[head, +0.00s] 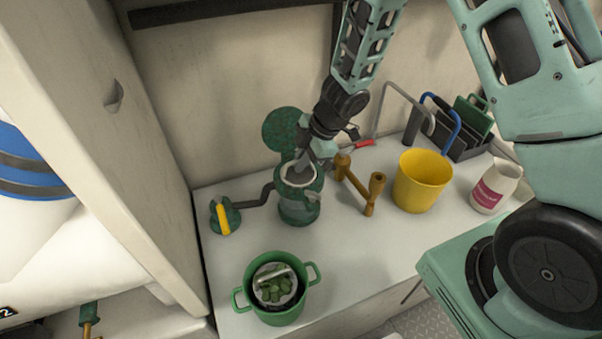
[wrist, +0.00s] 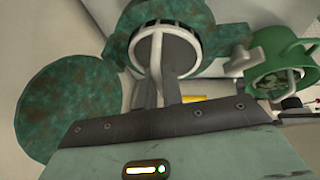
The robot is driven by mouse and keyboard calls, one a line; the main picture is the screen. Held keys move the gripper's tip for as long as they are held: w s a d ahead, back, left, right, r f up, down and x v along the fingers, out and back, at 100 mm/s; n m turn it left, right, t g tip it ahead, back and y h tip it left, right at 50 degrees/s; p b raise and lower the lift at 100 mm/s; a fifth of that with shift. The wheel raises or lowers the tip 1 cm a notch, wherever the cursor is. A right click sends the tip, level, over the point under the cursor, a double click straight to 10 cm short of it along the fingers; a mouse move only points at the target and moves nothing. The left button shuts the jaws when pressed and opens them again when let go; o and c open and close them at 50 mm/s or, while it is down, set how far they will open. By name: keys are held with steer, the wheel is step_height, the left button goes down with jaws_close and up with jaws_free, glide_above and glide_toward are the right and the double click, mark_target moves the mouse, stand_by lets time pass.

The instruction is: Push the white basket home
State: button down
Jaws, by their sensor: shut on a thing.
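The white basket (head: 289,178) sits inside the upright green strainer body (head: 298,208), its pale rim showing at the open mouth. In the wrist view the ribbed white basket (wrist: 196,38) is inside the mottled green housing (wrist: 233,30). My gripper (head: 301,164) reaches down into the mouth from above and is shut on the basket. The fingers hide part of the basket, and its depth is hard to tell. The round mottled green lid (head: 284,128) stands open behind the body; it is at the left in the wrist view (wrist: 70,112).
A green pot (head: 277,317) with green pieces in a pale inner container stands in front. A green-and-yellow valve (head: 225,216) is left. A brass-coloured pipe piece (head: 356,184), yellow bucket (head: 421,182) and white jug (head: 495,187) stand right. The middle counter is clear.

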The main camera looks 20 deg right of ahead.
steer(key=shift+f+b, duration=0.45)
steer(key=shift+f, duration=1.4)
steer(key=c, duration=1.5)
jaws_free()
steer(key=shift+c, duration=0.2)
